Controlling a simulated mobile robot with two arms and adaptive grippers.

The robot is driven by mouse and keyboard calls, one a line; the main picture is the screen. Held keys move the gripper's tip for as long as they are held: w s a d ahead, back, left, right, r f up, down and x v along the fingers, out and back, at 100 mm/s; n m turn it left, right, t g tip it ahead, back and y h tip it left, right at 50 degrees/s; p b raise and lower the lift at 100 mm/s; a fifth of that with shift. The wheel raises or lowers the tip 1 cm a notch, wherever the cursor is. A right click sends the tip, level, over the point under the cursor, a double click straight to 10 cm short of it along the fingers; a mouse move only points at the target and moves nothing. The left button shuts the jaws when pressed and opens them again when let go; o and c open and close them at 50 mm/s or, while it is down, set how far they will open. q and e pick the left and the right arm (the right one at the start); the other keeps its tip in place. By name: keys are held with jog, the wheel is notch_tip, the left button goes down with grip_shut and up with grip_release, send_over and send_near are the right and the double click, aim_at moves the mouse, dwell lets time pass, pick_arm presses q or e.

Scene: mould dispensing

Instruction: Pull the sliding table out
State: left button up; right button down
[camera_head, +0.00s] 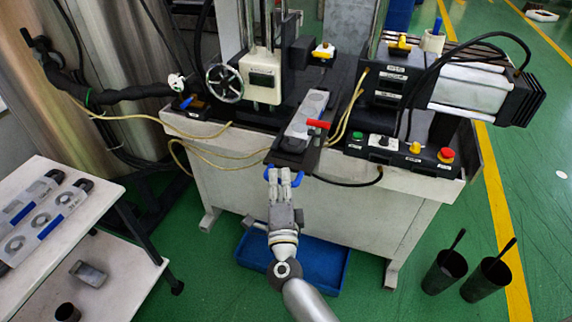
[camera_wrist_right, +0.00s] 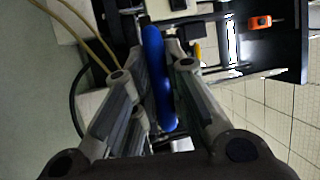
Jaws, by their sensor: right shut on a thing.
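The sliding table (camera_head: 305,160) is a dark plate at the front middle of the machine, its front end at the bench's front edge. A grey mould (camera_head: 307,112) with a red grip (camera_head: 318,124) lies on it. A blue handle (camera_head: 268,173) is at the plate's front end. My right gripper (camera_head: 284,176) is shut on this handle, and its fingers hide the handle's middle in the head view. In the right wrist view the blue handle (camera_wrist_right: 155,70) runs between the two fingers (camera_wrist_right: 158,85). My left gripper is not in view.
The machine bench (camera_head: 300,212) has a handwheel (camera_head: 225,83) and a button panel (camera_head: 405,150). A blue tray (camera_head: 318,262) lies on the floor below. A white rack (camera_head: 110,255) stands at left, two black buckets (camera_head: 443,272) at right.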

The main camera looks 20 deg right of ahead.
jog(key=shift+s+a, duration=0.55)
jog(key=shift+s, duration=0.25)
jog(key=shift+s+a, duration=0.55)
jog(key=shift+s, duration=0.2)
jog(key=shift+s+a, duration=0.55)
jog(key=shift+s, duration=0.25)
jog(key=c, duration=1.5)
grip_release()
jog(key=shift+o, duration=0.2)
jog(key=v, duration=1.2)
jog(key=shift+f, duration=0.1)
